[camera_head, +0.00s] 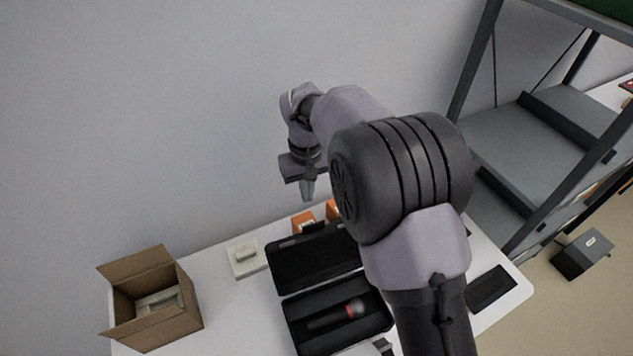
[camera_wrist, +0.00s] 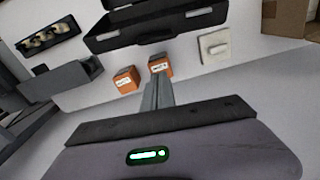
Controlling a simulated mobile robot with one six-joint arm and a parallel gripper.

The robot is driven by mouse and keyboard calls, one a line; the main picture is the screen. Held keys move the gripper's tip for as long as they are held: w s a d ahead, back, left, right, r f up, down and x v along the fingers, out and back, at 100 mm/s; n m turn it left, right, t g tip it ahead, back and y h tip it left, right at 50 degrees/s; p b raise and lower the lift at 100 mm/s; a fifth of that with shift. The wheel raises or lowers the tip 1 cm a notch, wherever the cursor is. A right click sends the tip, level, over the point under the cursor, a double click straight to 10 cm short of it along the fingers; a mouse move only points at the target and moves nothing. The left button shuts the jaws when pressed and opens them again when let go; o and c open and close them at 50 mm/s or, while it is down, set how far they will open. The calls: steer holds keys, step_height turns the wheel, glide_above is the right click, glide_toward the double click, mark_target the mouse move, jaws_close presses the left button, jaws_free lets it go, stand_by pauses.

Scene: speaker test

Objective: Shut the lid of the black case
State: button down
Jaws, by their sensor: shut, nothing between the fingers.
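The black case (camera_head: 291,307) lies open on the white table, with its lid (camera_head: 312,258) raised on the side toward the wall. A dark microphone with a red band (camera_head: 352,309) lies inside the case. In the wrist view the case lid (camera_wrist: 160,31) shows at the top, partly cut off by the frame. My gripper (camera_head: 308,194) is shut and empty, pointing down above the far side of the table, behind the lid and apart from it. It also shows in the wrist view (camera_wrist: 156,82). My arm hides the right part of the case.
Two orange boxes (camera_wrist: 125,80) (camera_wrist: 160,66) stand behind the lid near my gripper. A white block (camera_head: 246,258) and an open cardboard box (camera_head: 155,318) stand to the left. A dark flat item (camera_head: 491,289) lies at the right. A metal shelf (camera_head: 530,150) stands right of the table.

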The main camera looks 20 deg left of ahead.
step_height(320, 180, down, 6)
steer(key=b, duration=0.2)
steer(key=shift+s+d+r, duration=0.4)
steer(key=shift+s+d, duration=0.15)
steer(key=shift+d, duration=0.15)
steer(key=shift+s+d+r, duration=0.35)
steer(key=shift+s+d, duration=0.15)
steer(key=shift+d, duration=0.2)
steer(key=shift+b, duration=0.4)
